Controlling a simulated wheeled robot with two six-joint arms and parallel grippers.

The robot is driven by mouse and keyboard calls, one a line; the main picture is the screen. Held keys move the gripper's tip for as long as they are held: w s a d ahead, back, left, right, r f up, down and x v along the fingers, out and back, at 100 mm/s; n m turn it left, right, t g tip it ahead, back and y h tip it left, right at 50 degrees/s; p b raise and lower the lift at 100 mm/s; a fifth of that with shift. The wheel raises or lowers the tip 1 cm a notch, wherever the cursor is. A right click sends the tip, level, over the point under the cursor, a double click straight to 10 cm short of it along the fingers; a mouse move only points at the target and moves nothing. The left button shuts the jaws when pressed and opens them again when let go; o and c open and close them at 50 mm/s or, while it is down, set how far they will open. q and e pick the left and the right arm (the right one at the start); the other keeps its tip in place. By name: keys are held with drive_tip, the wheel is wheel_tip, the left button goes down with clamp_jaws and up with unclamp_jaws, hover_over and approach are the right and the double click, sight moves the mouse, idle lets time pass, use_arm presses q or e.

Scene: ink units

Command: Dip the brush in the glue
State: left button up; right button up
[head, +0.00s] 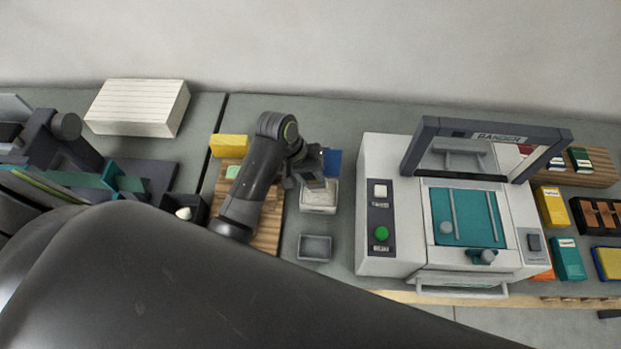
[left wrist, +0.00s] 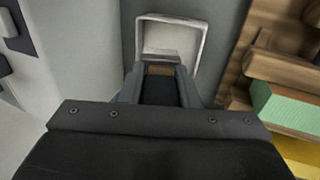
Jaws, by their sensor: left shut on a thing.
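My left gripper (head: 314,182) is over the far part of a small white-rimmed tray (head: 320,209) with pale contents, which looks like the glue. The left wrist view shows the same tray (left wrist: 172,22) just beyond the fingertips. My left gripper (left wrist: 160,80) is shut on the brush (left wrist: 160,70), which shows as a small brown piece with a greyish end between the fingers. The brush end overlaps the tray opening in that view. I cannot tell whether it touches the glue. In the head view the brush is hidden by the gripper. My right gripper is not in view.
An empty grey tray (head: 315,248) stands in front of the white one. A white machine (head: 390,262) with a raised dark frame is to the right. A wooden board (head: 268,236) with green and yellow blocks is to the left. A blue piece (head: 333,160) lies behind.

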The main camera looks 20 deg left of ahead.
use_arm(q)
drive_tip(key=shift+r, duration=2.15)
drive_tip(key=shift+s, duration=0.1)
